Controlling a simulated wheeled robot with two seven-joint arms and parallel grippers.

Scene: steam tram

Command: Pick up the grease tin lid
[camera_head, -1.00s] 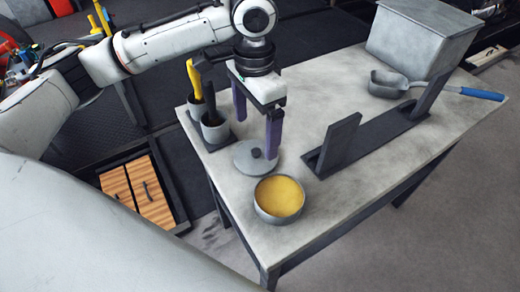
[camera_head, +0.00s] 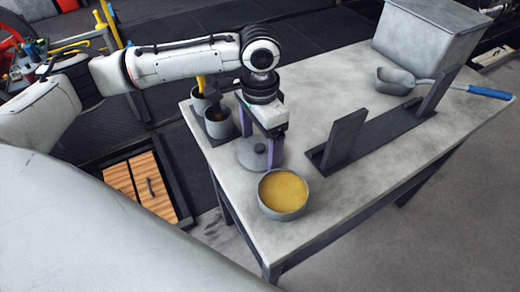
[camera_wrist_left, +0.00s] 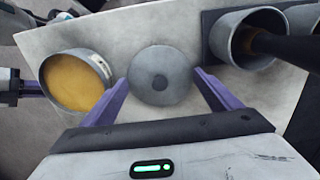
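The grease tin lid (camera_head: 252,154) is a grey disc with a dark knob, lying flat on the table beside the tin. It also shows in the left wrist view (camera_wrist_left: 160,76). The open grease tin (camera_head: 283,194) holds yellow grease and stands just in front of the lid; it also shows in the left wrist view (camera_wrist_left: 76,82). My left gripper (camera_head: 260,150) points down over the lid. Its purple fingers are apart, one on either side of the lid, with nothing held between them (camera_wrist_left: 163,95).
Two grey cups (camera_head: 217,123) with brush-like handles stand on a dark holder close behind my left gripper. A dark rack with two uprights (camera_head: 342,143), a scoop with a blue handle (camera_head: 425,85) and a grey bin (camera_head: 425,40) occupy the table's right side.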

